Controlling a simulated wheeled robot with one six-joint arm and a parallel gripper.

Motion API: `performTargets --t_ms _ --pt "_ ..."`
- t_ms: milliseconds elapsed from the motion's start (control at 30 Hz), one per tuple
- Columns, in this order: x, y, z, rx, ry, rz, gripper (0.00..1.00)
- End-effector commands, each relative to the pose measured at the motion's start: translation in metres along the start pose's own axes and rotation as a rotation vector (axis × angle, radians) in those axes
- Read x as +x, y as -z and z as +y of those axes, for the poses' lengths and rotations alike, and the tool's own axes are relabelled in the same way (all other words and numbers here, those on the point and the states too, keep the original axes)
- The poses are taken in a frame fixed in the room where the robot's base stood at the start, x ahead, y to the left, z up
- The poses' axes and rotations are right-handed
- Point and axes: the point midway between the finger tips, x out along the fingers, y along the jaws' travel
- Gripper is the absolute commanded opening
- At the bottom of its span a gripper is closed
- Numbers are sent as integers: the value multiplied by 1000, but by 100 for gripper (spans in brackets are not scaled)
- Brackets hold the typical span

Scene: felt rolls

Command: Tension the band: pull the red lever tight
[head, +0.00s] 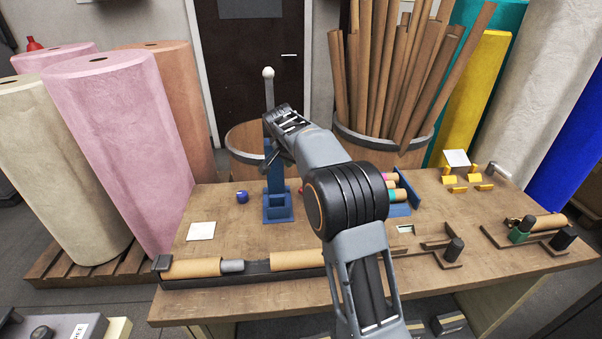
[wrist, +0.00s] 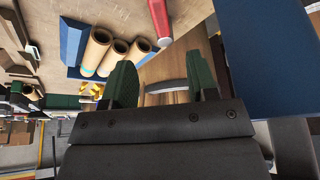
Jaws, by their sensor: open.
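A blue stand (head: 277,205) with a tall post stands on the bench. A grey rod with a pale ball knob (head: 268,73) rises behind my gripper (head: 278,140). A red bar with a pale tip (wrist: 160,18) shows in the wrist view, beyond my fingertips; it appears to be the red lever. No red lever can be made out in the head view, where my arm covers part of the stand. My gripper's dark green fingers (wrist: 163,80) are open, with nothing held. A grey curved strip (wrist: 166,86) shows between them; I cannot tell whether it is the band.
A blue rack with several small rolls (wrist: 103,52) is beside the stand. A large blue panel (wrist: 260,60) is close on the right in the wrist view. A barrel of cardboard tubes (head: 385,140) stands behind the bench (head: 230,215). A white card (head: 201,231) lies front left.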

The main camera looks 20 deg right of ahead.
Motion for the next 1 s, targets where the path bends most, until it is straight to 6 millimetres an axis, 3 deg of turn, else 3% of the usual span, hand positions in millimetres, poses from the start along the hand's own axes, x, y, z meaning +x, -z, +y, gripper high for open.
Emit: performTargets --t_ms 200,567,700,767,833,900,1000 --pt "-18 0 0 0 2 1 53" --pt "-21 0 0 0 0 0 53" --pt "-16 7 6 16 -6 0 40" --pt "-10 18 18 46 -17 1 34" --pt "4 38 43 101 -43 -1 27" --pt "31 49 80 192 -75 -66 21" --pt "70 36 123 375 -54 -274 11"
